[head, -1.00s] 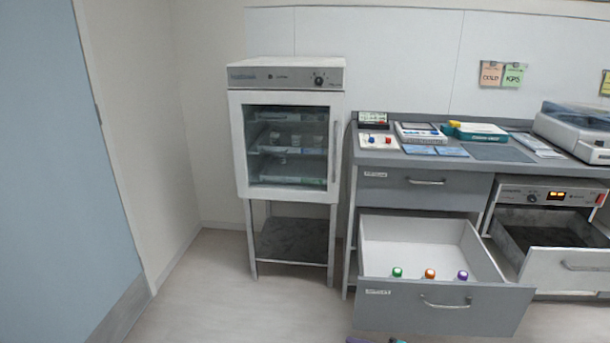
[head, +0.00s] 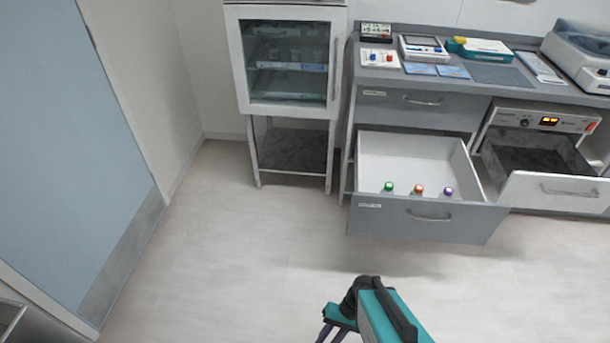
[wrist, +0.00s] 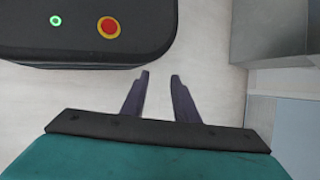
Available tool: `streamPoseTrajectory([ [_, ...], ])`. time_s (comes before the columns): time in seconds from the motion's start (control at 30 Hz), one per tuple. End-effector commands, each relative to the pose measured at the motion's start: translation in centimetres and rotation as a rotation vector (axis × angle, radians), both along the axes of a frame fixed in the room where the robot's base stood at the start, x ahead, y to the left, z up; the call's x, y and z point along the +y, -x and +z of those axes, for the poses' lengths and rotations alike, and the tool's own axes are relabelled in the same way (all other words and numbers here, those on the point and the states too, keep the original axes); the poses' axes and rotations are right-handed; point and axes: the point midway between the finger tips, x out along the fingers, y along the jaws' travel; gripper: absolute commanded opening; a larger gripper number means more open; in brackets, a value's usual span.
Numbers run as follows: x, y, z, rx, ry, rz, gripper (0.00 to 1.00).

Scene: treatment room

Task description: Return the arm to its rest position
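My gripper (wrist: 160,77) shows in the wrist view with its two dark fingers apart and nothing between them. Pale floor shows beyond the fingertips. In the head view my teal and black arm (head: 385,315) is at the bottom, right of the middle, above bare floor. The gripper's fingers show only partly there, at the lower edge. The arm is apart from the furniture.
An open drawer (head: 425,222) holds bottles with green, orange and purple caps. A second open drawer (head: 555,192) is to its right. A glass-door cabinet (head: 290,62) stands left of the counter (head: 490,73). Wide floor (head: 250,250) is clear in front.

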Motion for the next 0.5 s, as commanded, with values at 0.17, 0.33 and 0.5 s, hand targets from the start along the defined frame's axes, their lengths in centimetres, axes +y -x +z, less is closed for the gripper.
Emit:
streamPoseTrajectory([
  [0.17, -3.8, 2.2, -1.4, 0.032, 0.156, 0.097, 0.27],
  [0.33, -7.6, 2.7, -2.0, 0.039, 0.299, 0.164, 0.27],
  [0.5, -10.0, 2.7, -2.2, 0.04, 0.395, 0.192, 0.27],
])
